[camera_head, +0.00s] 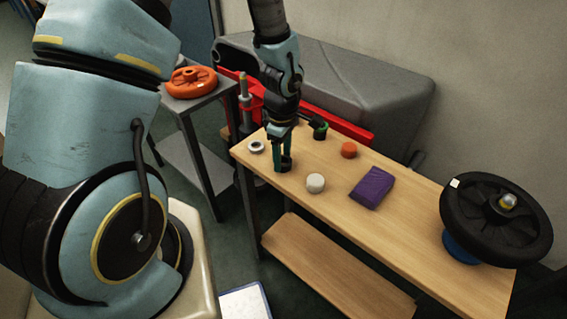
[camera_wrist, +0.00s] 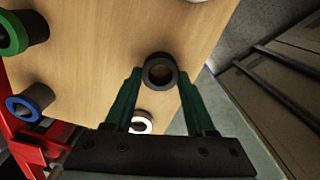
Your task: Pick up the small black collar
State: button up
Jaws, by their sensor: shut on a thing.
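The small black collar (camera_wrist: 160,70) is a short dark ring with an open bore, seen in the wrist view between the tips of my gripper (camera_wrist: 160,82). The green fingers are closed on its two sides. In the head view my gripper (camera_head: 282,160) points down at the near left part of the wooden table, with the collar (camera_head: 285,164) dark between its tips. The collar is at or just above the tabletop; I cannot tell whether it touches the wood.
On the table (camera_head: 330,215) are a white ring (camera_head: 256,146), a white cylinder (camera_head: 315,183), an orange piece (camera_head: 349,149), a purple cloth (camera_head: 372,187), a green-rimmed black ring (camera_head: 319,131) and a black wheel (camera_head: 497,218). An orange wheel (camera_head: 190,82) sits on a side stand.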

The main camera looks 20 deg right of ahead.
grip_shut()
jog(key=shift+r, duration=0.15)
